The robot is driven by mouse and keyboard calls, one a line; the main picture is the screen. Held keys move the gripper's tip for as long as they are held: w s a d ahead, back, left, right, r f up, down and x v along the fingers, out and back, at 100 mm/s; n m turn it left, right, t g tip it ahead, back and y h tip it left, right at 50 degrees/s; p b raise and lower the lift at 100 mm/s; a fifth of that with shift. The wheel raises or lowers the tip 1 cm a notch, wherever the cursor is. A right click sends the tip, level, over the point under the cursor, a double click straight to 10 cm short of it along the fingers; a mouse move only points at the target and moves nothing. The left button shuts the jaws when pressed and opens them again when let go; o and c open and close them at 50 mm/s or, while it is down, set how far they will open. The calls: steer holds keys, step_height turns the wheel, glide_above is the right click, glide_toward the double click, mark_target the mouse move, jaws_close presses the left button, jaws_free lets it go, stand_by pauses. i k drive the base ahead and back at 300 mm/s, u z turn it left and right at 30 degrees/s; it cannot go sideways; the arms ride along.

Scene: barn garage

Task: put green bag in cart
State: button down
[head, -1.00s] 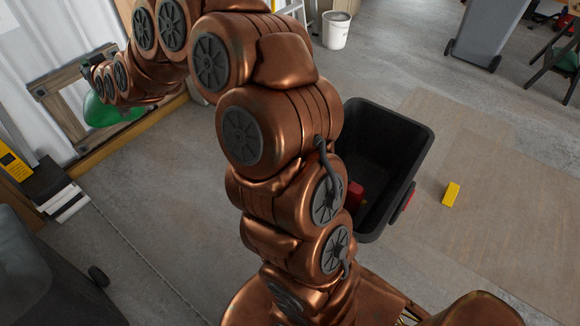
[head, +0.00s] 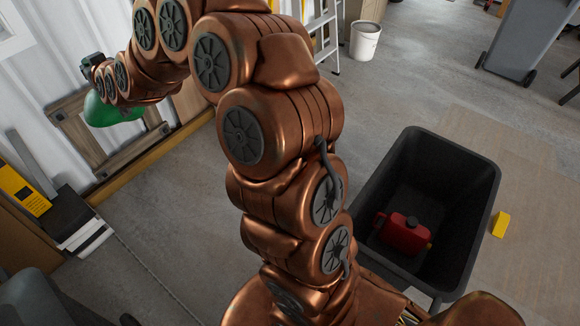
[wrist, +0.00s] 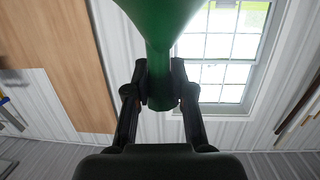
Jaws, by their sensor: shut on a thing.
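The green bag (head: 108,112) hangs under the end of my arm at the left of the head view, partly hidden by the arm. In the wrist view my gripper (wrist: 160,88) is shut on the narrowed part of the green bag (wrist: 160,30), with a finger on each side. The black cart (head: 472,225) is an open bin on the floor at the right of the head view, beside my arm and well apart from the bag. A red can (head: 404,233) lies inside the cart.
A yellow block (head: 500,224) is on the floor right of the cart. A white bucket (head: 365,41), a ladder (head: 325,30) and a grey wheeled bin (head: 525,40) stand at the back. A wooden frame (head: 90,150) leans against the left wall. Floor between is clear.

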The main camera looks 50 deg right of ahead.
mark_target(417, 209)
steer(key=i, duration=2.15)
steer(key=z, duration=4)
steer(key=i, duration=1.65)
steer(key=u, duration=0.05)
